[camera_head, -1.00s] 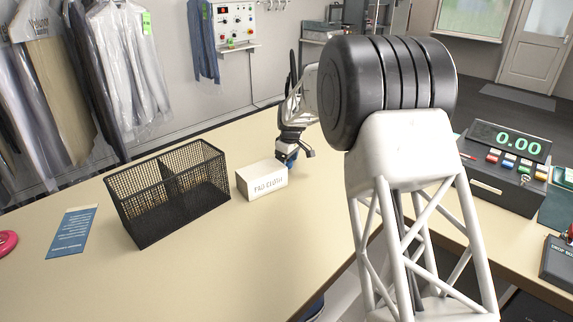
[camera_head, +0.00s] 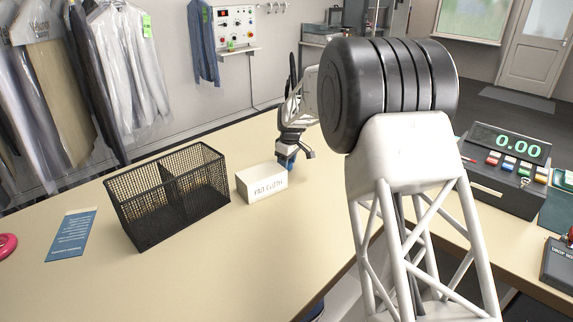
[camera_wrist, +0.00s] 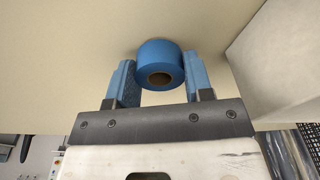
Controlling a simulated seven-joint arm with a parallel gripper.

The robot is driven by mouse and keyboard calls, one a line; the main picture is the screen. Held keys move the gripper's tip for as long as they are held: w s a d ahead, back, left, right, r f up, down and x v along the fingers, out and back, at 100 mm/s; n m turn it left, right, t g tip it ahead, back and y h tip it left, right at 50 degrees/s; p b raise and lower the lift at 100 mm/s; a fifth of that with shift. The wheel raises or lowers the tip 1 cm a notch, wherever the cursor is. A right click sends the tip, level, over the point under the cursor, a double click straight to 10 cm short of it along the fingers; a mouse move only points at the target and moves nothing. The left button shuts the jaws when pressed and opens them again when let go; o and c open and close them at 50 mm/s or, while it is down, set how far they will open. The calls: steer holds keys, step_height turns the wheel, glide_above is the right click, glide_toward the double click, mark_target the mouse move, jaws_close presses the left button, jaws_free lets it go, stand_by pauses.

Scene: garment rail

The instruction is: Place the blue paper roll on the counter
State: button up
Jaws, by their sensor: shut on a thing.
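The blue paper roll (camera_wrist: 160,58) sits between the two blue finger pads of my gripper (camera_wrist: 158,80) in the wrist view, with its hollow brown core facing the camera. My gripper is shut on it. In the head view my gripper (camera_head: 288,160) points down at the counter (camera_head: 270,245), just right of the white box; the roll is hard to make out there. The beige counter (camera_wrist: 90,40) fills the background behind the roll in the wrist view. I cannot tell whether the roll touches it.
A white box lettered "PAD CLOTH" (camera_head: 262,184) stands close beside my gripper. A black mesh basket (camera_head: 170,200) is to its left, then a blue leaflet (camera_head: 71,236) and a pink ring (camera_head: 7,245). A register (camera_head: 505,170) stands at right. The front counter is clear.

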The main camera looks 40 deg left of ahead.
step_height(320, 180, up, 10)
steer(key=shift+f, duration=0.25)
stand_by(0.3)
stand_by(0.8)
steer(key=w+d+r+m, duration=0.1)
steer(key=w+d+m, duration=0.2)
steer(key=w+d, duration=0.8)
steer(key=w+d+r+m+t, duration=0.1)
steer(key=w+d+m, duration=0.35)
steer(key=d, duration=1.15)
steer(key=w+d+m, duration=0.3)
steer(key=w+d, duration=0.5)
steer(key=d, duration=0.6)
steer(key=d+r+m+h, duration=0.1)
steer(key=d+m, duration=0.8)
steer(key=d, duration=3.5)
steer(key=shift+s+d+r+m+t, duration=0.2)
steer(key=shift+d+r+m+t, duration=0.1)
steer(key=shift+d+m, duration=0.05)
